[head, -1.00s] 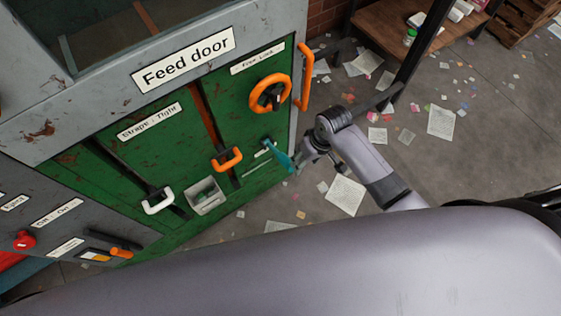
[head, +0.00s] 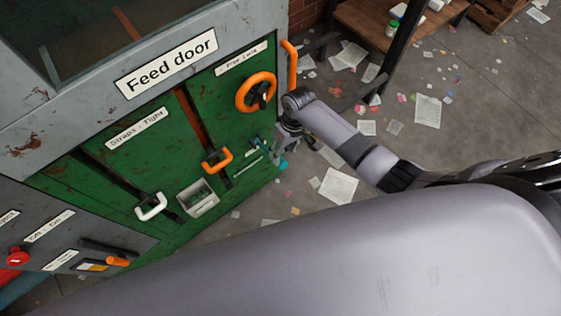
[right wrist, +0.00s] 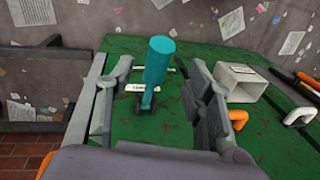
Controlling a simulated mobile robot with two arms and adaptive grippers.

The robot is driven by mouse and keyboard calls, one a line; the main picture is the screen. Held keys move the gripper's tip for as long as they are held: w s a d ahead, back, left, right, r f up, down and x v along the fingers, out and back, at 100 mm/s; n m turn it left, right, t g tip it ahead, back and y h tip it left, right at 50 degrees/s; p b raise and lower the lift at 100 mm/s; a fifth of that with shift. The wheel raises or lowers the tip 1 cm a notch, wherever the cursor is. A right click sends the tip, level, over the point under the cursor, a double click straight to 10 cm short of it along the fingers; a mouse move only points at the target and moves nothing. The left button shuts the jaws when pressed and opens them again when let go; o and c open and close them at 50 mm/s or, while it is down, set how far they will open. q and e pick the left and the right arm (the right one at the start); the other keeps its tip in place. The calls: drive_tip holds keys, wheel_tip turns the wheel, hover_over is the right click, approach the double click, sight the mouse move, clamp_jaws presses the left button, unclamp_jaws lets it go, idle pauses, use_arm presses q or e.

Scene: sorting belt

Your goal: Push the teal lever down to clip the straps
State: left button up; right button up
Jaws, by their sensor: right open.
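The teal lever (right wrist: 158,62) stands out from the green panel in the right wrist view, with its thick round grip toward the camera and its dark pivot on the panel. My right gripper (right wrist: 158,92) is open, with one finger on each side of the lever and gaps between. In the head view the right gripper (head: 284,140) is beside the panel's right edge and partly covers the lever (head: 282,163). A white strap handle (head: 151,206) and an orange strap handle (head: 217,161) sit in slots on the panel. My left gripper is not in view.
An orange wheel (head: 257,92) and an orange door handle (head: 291,65) are above the lever. A grey open box (head: 198,198) juts from the panel below the strap handles. Papers litter the floor at right; a wooden shelf (head: 365,25) stands behind.

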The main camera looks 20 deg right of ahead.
sight(282, 160)
drive_tip(key=f, duration=0.2)
drive_tip(key=a+f, duration=0.1)
drive_tip(key=f, duration=0.1)
drive_tip(key=f+b, duration=0.1)
drive_tip(key=f, duration=0.2)
drive_tip(key=shift+s+a+f, duration=0.1)
drive_tip(key=shift+s+a, duration=0.05)
drive_tip(key=shift+c, duration=0.3)
clamp_jaws()
idle(0.4)
